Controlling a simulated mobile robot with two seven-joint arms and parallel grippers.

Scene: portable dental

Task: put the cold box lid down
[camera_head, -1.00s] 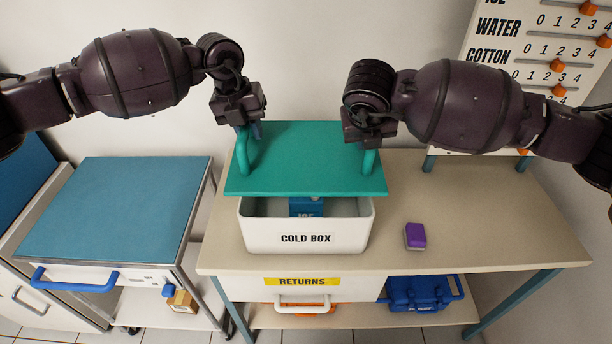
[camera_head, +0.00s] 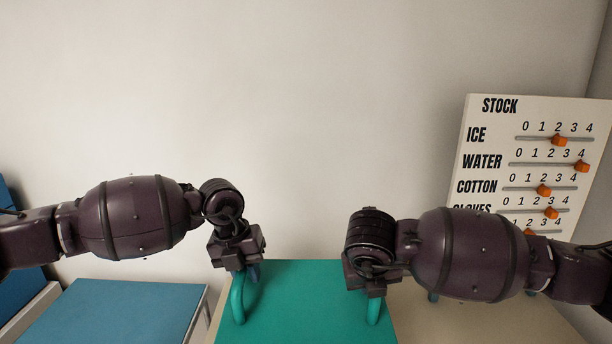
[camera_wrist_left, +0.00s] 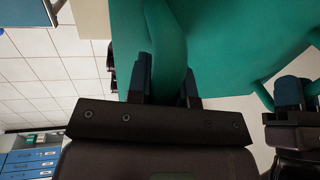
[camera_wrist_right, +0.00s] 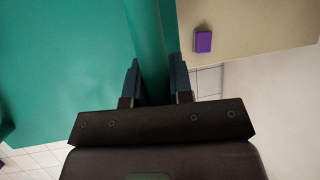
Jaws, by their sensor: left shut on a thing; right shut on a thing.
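The teal cold box lid (camera_head: 305,300) shows at the bottom of the head view, with its near part cut off by the frame. It has an upright handle at each side. My left gripper (camera_head: 246,274) is shut on the left handle (camera_head: 238,302); the left wrist view shows the handle between its fingers (camera_wrist_left: 167,85). My right gripper (camera_head: 374,290) is shut on the right handle (camera_head: 374,312); the right wrist view shows it between its fingers (camera_wrist_right: 155,80). The cold box itself is out of view in the head picture, so I cannot tell whether the lid touches it.
A beige table (camera_head: 470,312) extends right of the lid, with a purple block (camera_wrist_right: 203,42) on it in the right wrist view. A blue-topped cart (camera_head: 115,312) stands at the left. The stock board (camera_head: 535,165) stands at the back right.

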